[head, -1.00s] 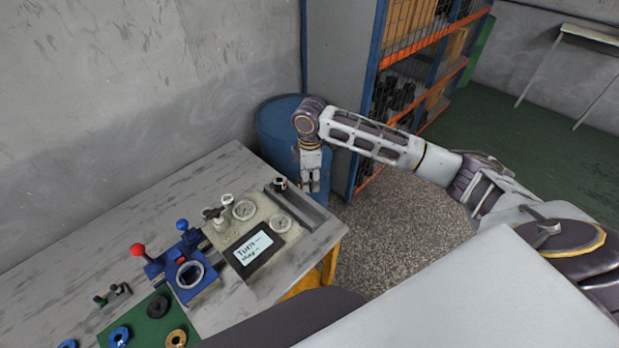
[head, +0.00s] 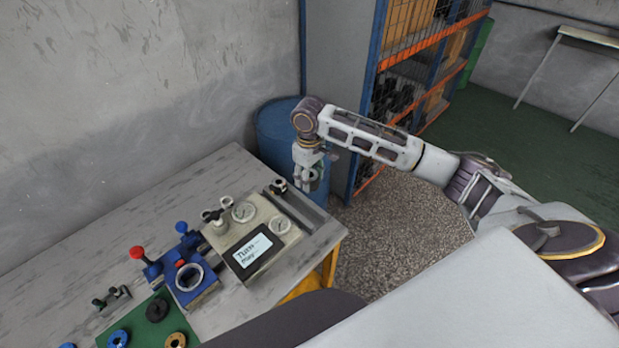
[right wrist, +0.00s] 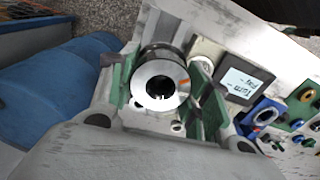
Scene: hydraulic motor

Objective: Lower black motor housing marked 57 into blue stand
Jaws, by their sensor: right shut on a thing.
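My right gripper (head: 307,182) hangs over the far right end of the bench, in front of the blue drum. In the right wrist view its green-padded fingers (right wrist: 162,88) are shut on a black round housing (right wrist: 158,60) with a silver ring face and dark centre. The mark 57 cannot be read. In the head view a small dark cylinder (head: 279,186) shows at the bench's far end, left of the gripper; I cannot tell if it is the same part. The blue stand (head: 207,287) with a pale ring opening is farther left on the bench. My left gripper is not in view.
A pale gauge panel (head: 262,221) with a label screen (head: 251,250) lies between gripper and stand. A red-knobbed lever (head: 137,252) and blue knob (head: 181,227) stand near it. A green mat (head: 135,321) holds several rings. A blue drum (head: 275,130) stands behind the bench.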

